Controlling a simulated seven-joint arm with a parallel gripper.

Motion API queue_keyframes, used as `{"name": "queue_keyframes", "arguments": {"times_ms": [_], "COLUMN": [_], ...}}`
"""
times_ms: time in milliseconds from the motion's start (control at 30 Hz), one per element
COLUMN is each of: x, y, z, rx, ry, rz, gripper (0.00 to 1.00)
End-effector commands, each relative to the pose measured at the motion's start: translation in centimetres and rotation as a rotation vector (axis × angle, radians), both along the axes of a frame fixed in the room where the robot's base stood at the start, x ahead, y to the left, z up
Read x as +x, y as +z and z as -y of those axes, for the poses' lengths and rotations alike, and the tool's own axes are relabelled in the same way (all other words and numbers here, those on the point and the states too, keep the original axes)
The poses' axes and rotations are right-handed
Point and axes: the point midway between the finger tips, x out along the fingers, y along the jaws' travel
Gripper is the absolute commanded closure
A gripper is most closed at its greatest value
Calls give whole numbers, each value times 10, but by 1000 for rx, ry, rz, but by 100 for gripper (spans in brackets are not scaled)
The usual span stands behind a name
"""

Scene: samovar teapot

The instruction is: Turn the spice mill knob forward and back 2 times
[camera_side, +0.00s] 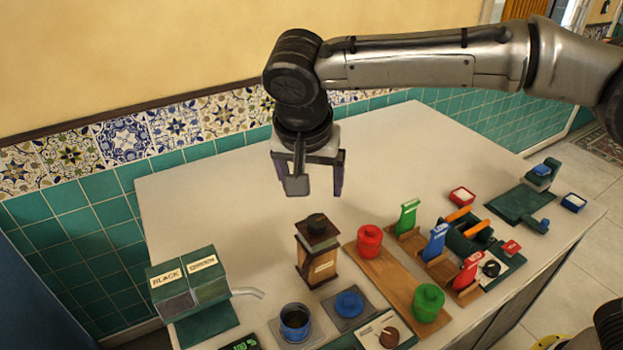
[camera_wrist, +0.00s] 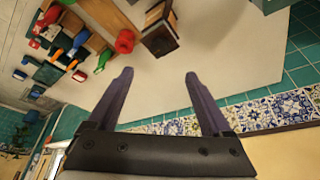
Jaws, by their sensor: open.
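In the wrist view the mill (camera_wrist: 160,30) shows at the top edge, cut off by the frame. My gripper (camera_side: 318,190) hangs above and slightly behind the mill, fingers pointing down. In the wrist view my gripper (camera_wrist: 158,80) has its two purple fingers wide apart with nothing between them. It touches nothing.
A red canister (camera_side: 369,241) stands just right of the mill on a wooden board (camera_side: 398,283), with a green canister (camera_side: 428,302) at its front end. A dispenser (camera_side: 188,280) with labelled bins stands left. Blue containers are in front. The counter behind the mill is clear up to the tiled wall.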

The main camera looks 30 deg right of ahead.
Motion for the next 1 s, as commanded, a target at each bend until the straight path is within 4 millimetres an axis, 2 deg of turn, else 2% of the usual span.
{"name": "queue_keyframes", "arguments": {"times_ms": [667,867,1000], "x": [0,7,15], "y": [-1,-23,-49], "z": [0,7,14], "rx": [-2,-4,-4], "ry": [-1,-3,-3], "rz": [0,-2,-3], "gripper": [16,16,16]}}
